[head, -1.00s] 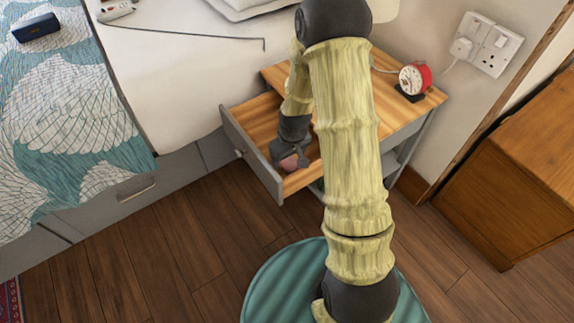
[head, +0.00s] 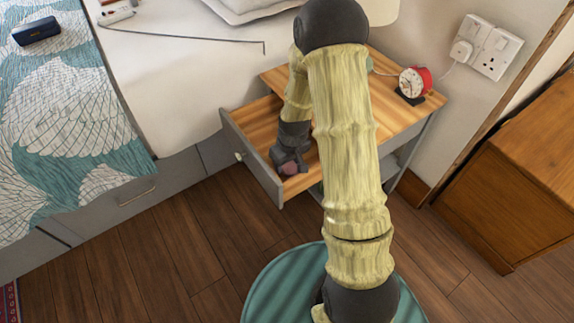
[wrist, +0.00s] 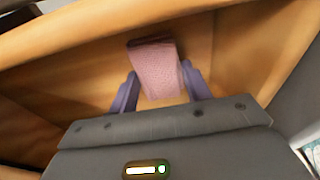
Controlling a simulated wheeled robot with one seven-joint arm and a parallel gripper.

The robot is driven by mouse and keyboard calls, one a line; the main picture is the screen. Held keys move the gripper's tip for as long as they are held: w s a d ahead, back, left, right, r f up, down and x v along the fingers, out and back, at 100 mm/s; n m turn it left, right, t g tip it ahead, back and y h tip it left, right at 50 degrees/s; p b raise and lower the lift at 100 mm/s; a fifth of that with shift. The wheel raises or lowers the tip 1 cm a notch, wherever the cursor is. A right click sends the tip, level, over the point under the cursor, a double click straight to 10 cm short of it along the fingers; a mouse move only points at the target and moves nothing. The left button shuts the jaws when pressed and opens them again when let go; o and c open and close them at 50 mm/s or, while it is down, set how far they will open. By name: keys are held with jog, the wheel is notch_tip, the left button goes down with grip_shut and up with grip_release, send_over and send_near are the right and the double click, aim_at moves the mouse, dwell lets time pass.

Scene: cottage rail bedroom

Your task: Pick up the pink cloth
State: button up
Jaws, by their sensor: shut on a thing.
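The pink cloth (wrist: 157,68) is a small folded piece between the two fingers of my gripper (wrist: 159,90) in the wrist view. My gripper is shut on it, inside the open drawer (head: 258,166) of the bedside table. Whether the cloth still touches the drawer floor I cannot tell. My arm hides part of the drawer and table.
The drawer's walls stand close around my gripper. The bedside table (head: 391,117) carries a red alarm clock (head: 414,82). The bed (head: 168,75) is on the left, a wooden cabinet (head: 525,165) on the right. A round teal mat (head: 268,290) lies on the floor in front.

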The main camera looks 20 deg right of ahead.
notch_tip(320, 180, up, 10)
jog(key=p, duration=0.4)
dwell(0.5)
